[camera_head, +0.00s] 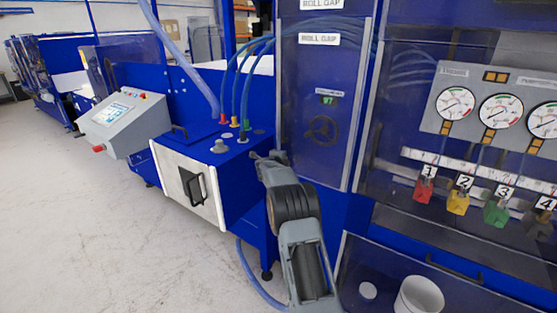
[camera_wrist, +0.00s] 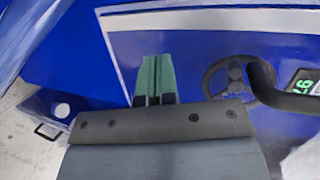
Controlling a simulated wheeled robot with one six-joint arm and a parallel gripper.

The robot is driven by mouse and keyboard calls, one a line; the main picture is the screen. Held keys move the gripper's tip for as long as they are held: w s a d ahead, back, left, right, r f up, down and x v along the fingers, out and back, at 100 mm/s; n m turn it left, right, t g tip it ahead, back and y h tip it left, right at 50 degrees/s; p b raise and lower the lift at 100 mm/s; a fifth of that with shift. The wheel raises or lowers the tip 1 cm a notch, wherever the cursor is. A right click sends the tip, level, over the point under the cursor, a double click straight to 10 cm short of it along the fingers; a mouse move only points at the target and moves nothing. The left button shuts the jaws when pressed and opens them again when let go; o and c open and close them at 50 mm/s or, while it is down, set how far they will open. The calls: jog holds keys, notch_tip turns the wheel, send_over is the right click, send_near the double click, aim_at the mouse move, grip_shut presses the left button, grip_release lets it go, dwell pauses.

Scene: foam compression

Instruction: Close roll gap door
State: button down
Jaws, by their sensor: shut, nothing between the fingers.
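The roll gap door (camera_head: 305,85) is a tall clear panel in a grey frame, labelled ROLL GAP, right of centre in the head view. A dark handle (camera_head: 375,146) is on its right side. A handwheel (camera_head: 322,129) shows through the panel. I cannot tell if the door sits flush. My gripper (camera_head: 268,157) is near the door's lower left corner, its fingers largely hidden by the wrist. In the wrist view, the green fingers of my gripper (camera_wrist: 154,75) are together and empty. The handwheel (camera_wrist: 225,80) and a black curved handle (camera_wrist: 265,82) are to their right.
A blue box with a white front (camera_head: 190,188) and hoses on top stands left of my arm. A control panel (camera_head: 123,120) is farther left. Gauges (camera_head: 500,112) and coloured numbered valves (camera_head: 458,202) are at right. The floor (camera_head: 90,220) at left is clear.

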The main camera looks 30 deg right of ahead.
jog(key=shift+w+d+r, duration=0.25)
jog(key=shift+w+d, duration=0.05)
jog(key=shift+d, duration=0.35)
